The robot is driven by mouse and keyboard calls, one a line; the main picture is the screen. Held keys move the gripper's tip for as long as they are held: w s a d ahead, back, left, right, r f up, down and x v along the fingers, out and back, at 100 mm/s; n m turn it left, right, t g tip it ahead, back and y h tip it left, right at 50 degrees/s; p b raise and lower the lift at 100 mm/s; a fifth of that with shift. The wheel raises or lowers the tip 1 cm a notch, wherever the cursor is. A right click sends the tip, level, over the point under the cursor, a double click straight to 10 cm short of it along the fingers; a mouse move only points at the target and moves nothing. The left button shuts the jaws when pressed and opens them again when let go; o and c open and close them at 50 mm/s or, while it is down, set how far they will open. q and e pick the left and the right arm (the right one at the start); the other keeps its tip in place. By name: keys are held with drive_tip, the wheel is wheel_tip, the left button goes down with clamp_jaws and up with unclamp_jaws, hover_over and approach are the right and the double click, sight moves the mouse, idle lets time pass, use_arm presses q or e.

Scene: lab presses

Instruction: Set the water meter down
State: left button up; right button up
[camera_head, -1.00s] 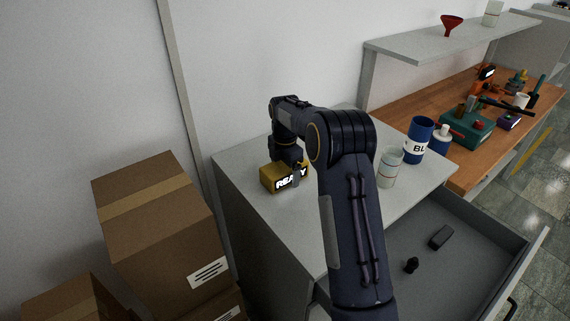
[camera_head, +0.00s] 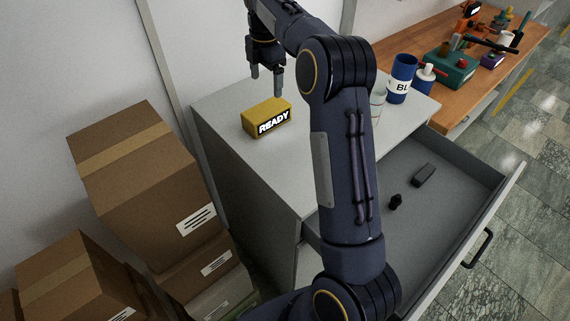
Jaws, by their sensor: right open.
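A yellow box (camera_head: 266,119) marked READY rests on the grey cabinet top (camera_head: 240,168); it is the thing my right gripper was at, but I cannot tell from its look whether it is the water meter. My right gripper (camera_head: 267,82) is open and empty, fingers pointing down, above and just behind the box and apart from it. My left gripper is not in view.
A blue container (camera_head: 401,78) and a partly hidden clear beaker (camera_head: 377,105) stand at the cabinet's right end. An open drawer (camera_head: 430,215) below holds two small dark items. Cardboard boxes (camera_head: 145,185) stand at left. A wooden bench (camera_head: 480,80) with tools lies beyond.

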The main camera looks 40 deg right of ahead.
drive_tip(key=s+a+r+m+t+y, duration=0.1)
drive_tip(key=s+a+r+m+t, duration=0.15)
drive_tip(key=s+m, duration=0.45)
drive_tip(key=s+a+r+m+t+y, duration=0.1)
drive_tip(key=s+a+r+m+y, duration=0.2)
drive_tip(key=s, duration=0.8)
drive_tip(key=s+a+f+m+t, duration=0.1)
drive_tip(key=s+a+f+m, duration=0.3)
drive_tip(key=s, duration=0.4)
drive_tip(key=s+a+f+m+t, duration=0.1)
drive_tip(key=s+a+f+m, duration=0.4)
drive_tip(key=s+a+m, duration=0.1)
drive_tip(key=shift+s+a, duration=0.75)
drive_tip(key=shift+s, duration=0.35)
